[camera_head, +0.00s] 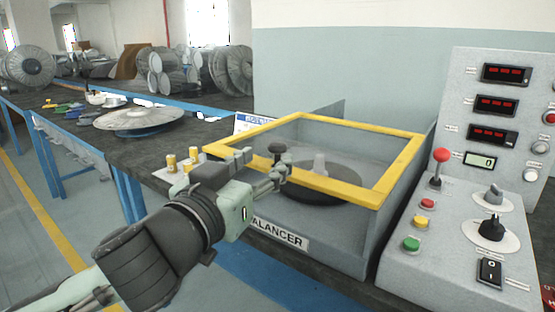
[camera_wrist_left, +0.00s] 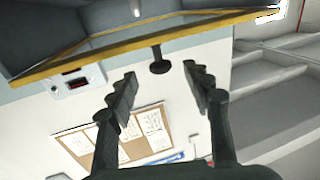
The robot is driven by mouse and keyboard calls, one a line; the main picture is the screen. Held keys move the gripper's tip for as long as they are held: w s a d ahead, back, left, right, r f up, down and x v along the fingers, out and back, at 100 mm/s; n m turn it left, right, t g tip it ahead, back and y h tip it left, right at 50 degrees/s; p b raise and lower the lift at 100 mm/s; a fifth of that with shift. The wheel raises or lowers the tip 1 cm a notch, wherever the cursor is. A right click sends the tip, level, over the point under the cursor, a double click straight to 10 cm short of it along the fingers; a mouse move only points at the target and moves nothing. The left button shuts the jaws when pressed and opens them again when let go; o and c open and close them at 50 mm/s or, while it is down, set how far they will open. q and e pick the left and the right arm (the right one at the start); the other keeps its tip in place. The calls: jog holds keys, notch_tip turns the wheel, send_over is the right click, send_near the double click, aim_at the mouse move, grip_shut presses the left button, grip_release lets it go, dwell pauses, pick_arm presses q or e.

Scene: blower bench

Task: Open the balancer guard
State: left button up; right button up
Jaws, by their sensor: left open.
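The balancer guard (camera_head: 405,163) is a yellow-framed clear lid lying flat on top of the grey balancer box (camera_head: 345,232); it looks closed. A black knob (camera_head: 277,148) stands on the guard's near side. In the left wrist view, the knob (camera_wrist_left: 160,67) hangs from the yellow frame (camera_wrist_left: 130,42) on a short stem. My left gripper (camera_head: 264,166) is open and beside the knob. The knob shows between the fingertips (camera_wrist_left: 160,76) in the left wrist view, slightly beyond them; I cannot tell whether they touch. My right gripper is not in view.
A control panel (camera_head: 455,250) with a red-topped lever (camera_head: 441,156), buttons and dials stands right of the box. Small yellow pieces (camera_head: 170,163) stand on a plate left of it. A large disc (camera_head: 140,119) lies on the bench farther left.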

aim_at(273, 153)
pick_arm(q)
jog(key=x, duration=0.5)
jog(key=shift+r, duration=0.1)
jog(key=shift+w+d, duration=0.2)
jog(key=shift+w, duration=0.25)
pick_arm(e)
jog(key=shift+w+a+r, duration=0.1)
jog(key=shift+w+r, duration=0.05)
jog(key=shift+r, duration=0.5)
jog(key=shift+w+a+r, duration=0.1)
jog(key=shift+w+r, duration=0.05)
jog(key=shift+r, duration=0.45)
pick_arm(q)
grip_shut()
